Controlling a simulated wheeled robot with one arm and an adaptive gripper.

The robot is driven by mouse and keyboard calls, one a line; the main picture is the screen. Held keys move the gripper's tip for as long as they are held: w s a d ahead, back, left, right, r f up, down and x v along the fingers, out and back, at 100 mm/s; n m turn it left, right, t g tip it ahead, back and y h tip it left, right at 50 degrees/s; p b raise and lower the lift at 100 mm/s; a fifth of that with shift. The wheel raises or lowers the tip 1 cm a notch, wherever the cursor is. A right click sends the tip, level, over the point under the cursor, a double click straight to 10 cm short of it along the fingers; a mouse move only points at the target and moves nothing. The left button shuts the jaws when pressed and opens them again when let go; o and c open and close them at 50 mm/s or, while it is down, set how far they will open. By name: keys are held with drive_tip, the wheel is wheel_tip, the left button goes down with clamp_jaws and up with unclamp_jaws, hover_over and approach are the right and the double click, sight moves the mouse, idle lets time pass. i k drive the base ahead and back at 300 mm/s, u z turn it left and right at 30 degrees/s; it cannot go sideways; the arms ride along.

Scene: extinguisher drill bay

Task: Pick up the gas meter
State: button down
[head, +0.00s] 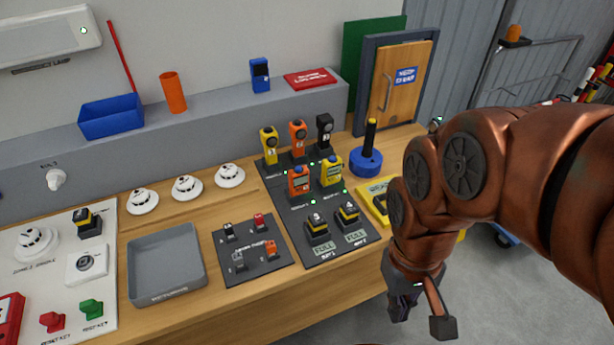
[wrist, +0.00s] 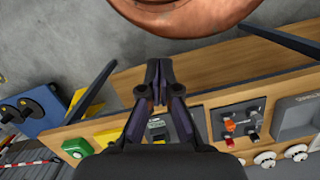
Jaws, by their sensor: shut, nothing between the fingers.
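Two handheld meters with small screens stand side by side on the dark mat (head: 285,212) in the head view: an orange one (head: 300,181) and a yellow one (head: 331,171). I cannot tell which is the gas meter. My gripper (head: 402,304) is to the right of and nearer than both, pointing down by the bench's front edge. It is apart from them. In the wrist view its fingers (wrist: 159,72) are together and empty. My gripper hides part of the mat there, and neither meter shows clearly.
Yellow, orange and black torch-like units (head: 298,137) stand behind the meters. Two black-and-yellow blocks (head: 318,228) sit in front of them. A blue round base with a black post (head: 367,160) stands to the right. An empty grey tray (head: 166,264) lies left.

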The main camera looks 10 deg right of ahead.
sight(298, 182)
drive_tip(key=u, duration=3.6)
drive_tip(key=k, duration=1.65)
drive_tip(key=z, duration=0.2)
